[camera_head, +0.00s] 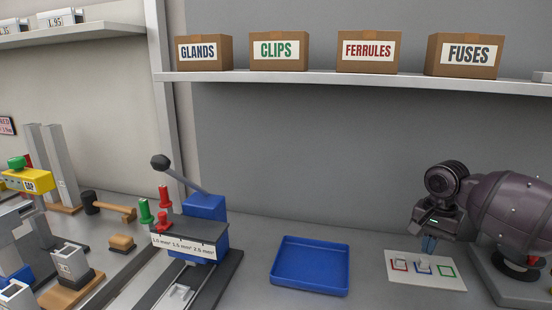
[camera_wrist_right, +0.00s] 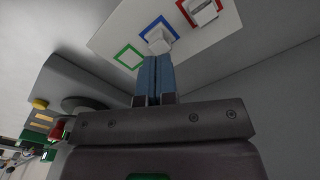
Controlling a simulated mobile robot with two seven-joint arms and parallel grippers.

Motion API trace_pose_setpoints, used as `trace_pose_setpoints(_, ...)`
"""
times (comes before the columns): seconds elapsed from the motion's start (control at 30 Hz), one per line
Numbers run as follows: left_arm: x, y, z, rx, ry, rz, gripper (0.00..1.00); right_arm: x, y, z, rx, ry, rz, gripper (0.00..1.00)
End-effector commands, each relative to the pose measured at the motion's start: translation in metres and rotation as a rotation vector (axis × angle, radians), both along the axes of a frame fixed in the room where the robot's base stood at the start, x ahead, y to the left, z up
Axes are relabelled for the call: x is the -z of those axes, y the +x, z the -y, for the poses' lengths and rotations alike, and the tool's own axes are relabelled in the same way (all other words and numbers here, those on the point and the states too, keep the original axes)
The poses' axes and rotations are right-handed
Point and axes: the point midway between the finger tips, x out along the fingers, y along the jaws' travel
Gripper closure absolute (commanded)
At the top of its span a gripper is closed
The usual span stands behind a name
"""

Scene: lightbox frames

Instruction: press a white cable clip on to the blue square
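A white card (camera_head: 451,283) lies on the bench at the right, with a red, a blue and a green outlined square in a row. The blue square (camera_head: 417,272) is in the middle; it also shows in the right wrist view (camera_wrist_right: 173,26). A white cable clip (camera_wrist_right: 158,42) is at the blue square, at the fingertips of my right gripper (camera_wrist_right: 155,60). The blue fingers are nearly together and appear shut on this clip; the fingertips hide part of it. In the head view the right gripper (camera_head: 428,250) points down over the blue square. My left gripper is not in view.
Another white clip (camera_wrist_right: 203,9) sits in the red square. The green square (camera_head: 447,271) is empty. A blue tray (camera_head: 311,283) lies left of the card, with clear bench between. A blue lever press (camera_head: 204,220) stands further left. Labelled boxes line the shelf above.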

Motion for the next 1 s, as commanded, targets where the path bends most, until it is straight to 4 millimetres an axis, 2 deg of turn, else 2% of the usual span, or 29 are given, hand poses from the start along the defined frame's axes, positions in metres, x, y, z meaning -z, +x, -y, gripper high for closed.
trace_pose_setpoints(1.0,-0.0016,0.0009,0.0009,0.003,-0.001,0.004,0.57,0.0075,0.0001,-0.0002,0.0,0.0,0.0,1.0)
